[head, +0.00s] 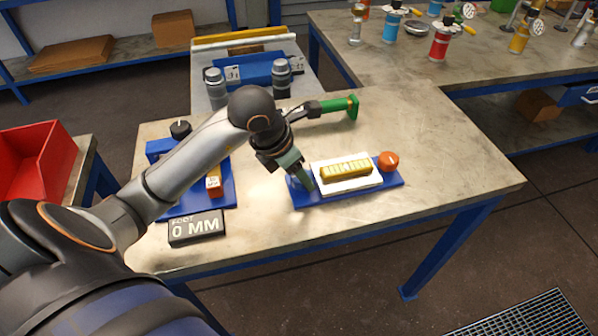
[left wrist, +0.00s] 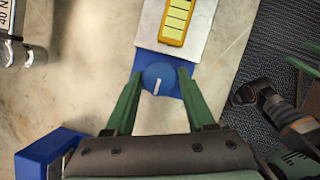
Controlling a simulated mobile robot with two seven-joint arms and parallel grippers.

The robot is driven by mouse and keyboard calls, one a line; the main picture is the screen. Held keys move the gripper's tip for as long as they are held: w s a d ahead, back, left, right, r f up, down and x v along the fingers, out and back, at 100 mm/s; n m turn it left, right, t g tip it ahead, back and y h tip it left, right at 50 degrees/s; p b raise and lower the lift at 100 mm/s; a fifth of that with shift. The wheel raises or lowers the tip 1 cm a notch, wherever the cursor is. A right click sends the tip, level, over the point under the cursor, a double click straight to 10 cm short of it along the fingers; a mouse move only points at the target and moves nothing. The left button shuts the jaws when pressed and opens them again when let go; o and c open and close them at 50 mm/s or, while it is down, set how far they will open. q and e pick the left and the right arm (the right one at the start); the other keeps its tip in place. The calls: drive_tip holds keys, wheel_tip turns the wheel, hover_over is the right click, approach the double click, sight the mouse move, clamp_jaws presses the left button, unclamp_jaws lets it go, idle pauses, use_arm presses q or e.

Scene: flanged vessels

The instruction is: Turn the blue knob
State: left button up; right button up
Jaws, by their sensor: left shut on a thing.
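The blue knob (left wrist: 159,78) has a white mark line and sits on the near end of a blue base (left wrist: 172,82) in the left wrist view. My left gripper (left wrist: 160,77) has its green fingers closed on either side of the knob. In the head view my left gripper (head: 305,180) reaches down to the left end of the blue base (head: 300,200) and hides the knob. The base carries a white plate (head: 322,186) with a yellow ribbed piece (head: 347,169). An orange knob (head: 389,161) is at its right end.
A "0 MM" display (head: 196,227) and another blue fixture (head: 222,196) stand left of the base. A green-ended tool (head: 352,106) and a blue device with grey cylinders (head: 282,76) lie behind. The table's right side is clear.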

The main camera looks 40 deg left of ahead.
use_arm(q)
clamp_jaws()
drive_tip(key=shift+a+m+b, duration=0.1)
drive_tip(key=shift+m+b, duration=0.4)
drive_tip(key=shift+m, duration=0.1)
drive_tip(key=shift+h, duration=0.3)
use_arm(e)
drive_tip(key=shift+w+a+f, duration=0.1)
drive_tip(key=shift+w+a, duration=0.25)
drive_tip(key=shift+a, duration=0.05)
use_arm(q)
drive_tip(key=o, duration=0.8)
unclamp_jaws()
use_arm(e)
drive_tip(key=shift+d, duration=0.1)
use_arm(q)
drive_tip(key=shift+r, duration=0.15)
use_arm(e)
drive_tip(key=shift+s+f, duration=0.1)
use_arm(q)
drive_tip(key=shift+s+a+r, duration=0.1)
drive_tip(key=shift+r, duration=0.2)
drive_tip(key=v, duration=1.1)
drive_tip(key=shift+r+p, duration=0.3)
drive_tip(key=shift+p, duration=0.15)
use_arm(e)
drive_tip(key=shift+s+d, duration=0.25)
drive_tip(key=shift+d, duration=0.1)
